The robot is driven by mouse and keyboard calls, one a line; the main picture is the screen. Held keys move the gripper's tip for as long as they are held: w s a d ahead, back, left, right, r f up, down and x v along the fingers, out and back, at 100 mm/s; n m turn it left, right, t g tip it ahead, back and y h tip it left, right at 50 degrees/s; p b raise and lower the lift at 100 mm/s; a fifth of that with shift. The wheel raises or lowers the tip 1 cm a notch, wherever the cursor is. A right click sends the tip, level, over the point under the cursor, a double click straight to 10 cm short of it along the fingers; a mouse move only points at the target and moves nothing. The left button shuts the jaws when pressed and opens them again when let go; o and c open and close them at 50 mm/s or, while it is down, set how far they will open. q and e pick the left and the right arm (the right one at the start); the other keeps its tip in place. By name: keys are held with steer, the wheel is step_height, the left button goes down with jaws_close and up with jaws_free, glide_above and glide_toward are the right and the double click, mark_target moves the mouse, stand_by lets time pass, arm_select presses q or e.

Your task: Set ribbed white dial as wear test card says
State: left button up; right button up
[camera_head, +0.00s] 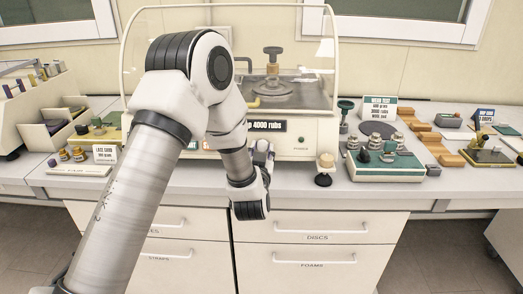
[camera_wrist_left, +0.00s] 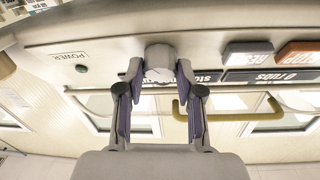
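The white dial (camera_wrist_left: 160,66) sits on the machine's front panel in the left wrist view, with a dark pointer line on its face; ribbing is too small to see. My left gripper (camera_wrist_left: 161,72) has one fingertip on each side of it, very close; I cannot tell whether they press on it. In the head view my left gripper (camera_head: 262,156) is at the machine's front, and my arm hides the dial. The machine's display (camera_head: 267,126) reads "4000 rubs", its left part hidden. The test card (camera_head: 380,108) stands right of the machine; its small print seems to read 3000 rubs.
A yellow handle (camera_wrist_left: 182,110) is near my right finger. A green tray with weights (camera_head: 386,166) and a knobbed stamp (camera_head: 324,168) stand on the bench to the right.

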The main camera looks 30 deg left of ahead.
stand_by(0.3)
arm_select(q)
steer(key=shift+w+d+f+n+y+b, duration=0.1)
steer(key=shift+n+y+b, duration=0.3)
steer(key=shift+n+b, duration=0.5)
steer(key=n+g+y+b, duration=0.1)
steer(key=n, duration=0.2)
steer(key=shift+d, duration=0.1)
steer(key=n+y, duration=0.1)
steer(key=n, duration=0.1)
steer(key=n+g+b, duration=0.1)
steer(key=shift+w+n+g+y, duration=0.1)
steer(key=shift+n+g+y, duration=0.2)
steer(key=shift+n+y, duration=0.1)
steer(key=shift+d+r+n+g+y+b, duration=0.15)
steer(key=shift+n+g, duration=0.3)
steer(key=shift+n, duration=0.6)
steer(key=shift+a+r+n+g+y+b, duration=0.2)
steer(key=shift+n+g, duration=0.25)
steer(key=shift+n, duration=0.6)
steer(key=shift+f, duration=0.15)
steer(key=o, duration=1.1)
steer(key=shift+o, duration=0.2)
